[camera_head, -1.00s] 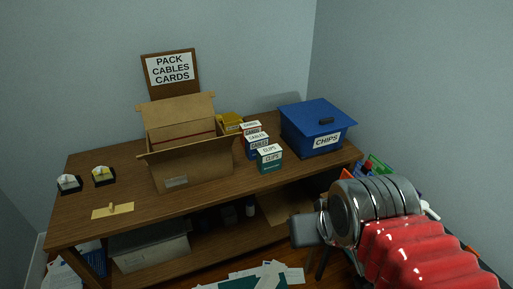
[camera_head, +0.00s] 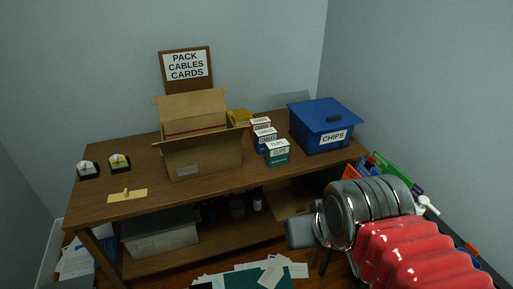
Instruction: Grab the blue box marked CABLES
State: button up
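The blue box marked CABLES (camera_head: 265,145) stands upright on the wooden table, with a white label on top. It sits in a row of small boxes, behind the teal CLIPS box (camera_head: 277,157) and in front of the red-marked CARDS box (camera_head: 261,126), so part of its front is hidden. My gripper (camera_head: 300,232) is at the lower right, in front of the table and well apart from the boxes. Its fingers show only as a grey block, so I cannot tell whether it is open.
An open cardboard box (camera_head: 203,157) stands left of the row, and a blue CHIPS bin (camera_head: 321,138) stands to its right. A yellow box (camera_head: 239,117) is behind. A sign (camera_head: 186,70) reads PACK CABLES CARDS. The wooden table (camera_head: 98,207) has bare space at its front left. Papers lie on the floor.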

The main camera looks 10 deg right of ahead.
aim_at(261, 136)
jog(key=u, duration=0.45)
jog(key=k, duration=1.15)
jog(key=z, duration=0.1)
jog(key=i, duration=0.75)
jog(key=z, duration=0.35)
jog(key=i, duration=1.25)
jog(key=u, duration=0.8)
jog(key=i, duration=0.4)
jog(key=u, duration=0.2)
